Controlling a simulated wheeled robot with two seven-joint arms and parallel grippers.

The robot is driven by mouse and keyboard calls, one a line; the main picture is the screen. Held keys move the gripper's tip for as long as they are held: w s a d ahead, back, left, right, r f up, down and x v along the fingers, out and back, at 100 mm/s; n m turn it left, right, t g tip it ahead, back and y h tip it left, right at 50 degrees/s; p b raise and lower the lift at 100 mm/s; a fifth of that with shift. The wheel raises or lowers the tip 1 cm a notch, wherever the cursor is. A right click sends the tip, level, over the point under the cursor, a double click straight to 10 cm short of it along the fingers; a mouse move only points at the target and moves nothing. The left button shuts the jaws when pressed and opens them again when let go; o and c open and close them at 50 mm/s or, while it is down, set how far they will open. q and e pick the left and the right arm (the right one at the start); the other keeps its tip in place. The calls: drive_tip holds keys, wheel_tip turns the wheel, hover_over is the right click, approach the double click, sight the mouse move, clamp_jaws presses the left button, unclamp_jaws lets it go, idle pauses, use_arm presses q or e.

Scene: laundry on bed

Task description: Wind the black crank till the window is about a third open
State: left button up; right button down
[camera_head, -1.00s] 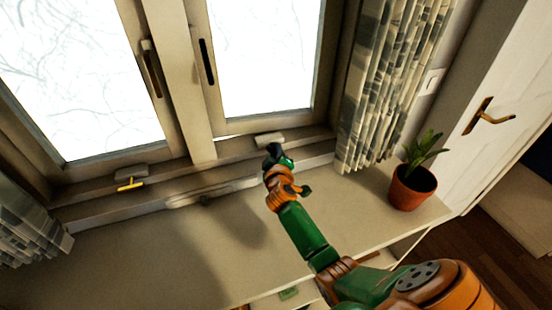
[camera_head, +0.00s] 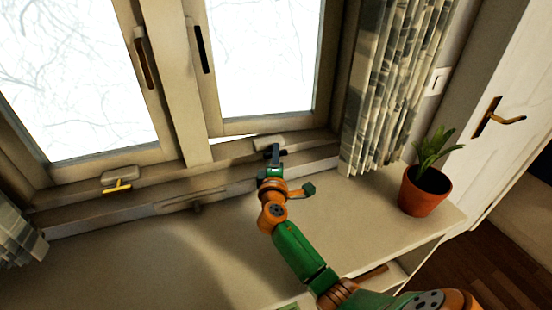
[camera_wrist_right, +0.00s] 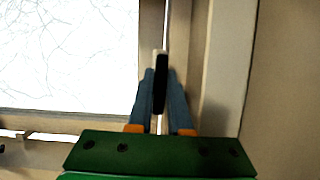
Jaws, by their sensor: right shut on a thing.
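The right window (camera_head: 262,65) has a thin bright gap along its lower edge, so it stands slightly ajar. The crank's pale housing (camera_head: 268,143) sits on the sill rail below that window. My right gripper (camera_head: 273,153) is at this housing and mostly hides the black crank in the head view. In the right wrist view, the gripper's grey fingers (camera_wrist_right: 160,95) are shut on the upright black crank (camera_wrist_right: 161,82). My left gripper is not in view.
A yellow crank (camera_head: 118,187) sits below the left window (camera_head: 75,85). A patterned curtain (camera_head: 385,90) hangs right of the right window. A potted plant (camera_head: 424,190) stands on the right of the sill top (camera_head: 340,220). The sill's left part is clear.

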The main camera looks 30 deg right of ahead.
idle(0.4)
drive_tip(key=c, duration=0.8)
unclamp_jaws()
drive_tip(key=shift+c, duration=0.2)
drive_tip(key=shift+a, duration=0.1)
drive_tip(key=v, duration=0.6)
drive_tip(key=shift+f, duration=0.15)
drive_tip(key=shift+s+a, duration=0.3)
drive_tip(key=shift+s, duration=0.15)
drive_tip(key=shift+w, duration=0.1)
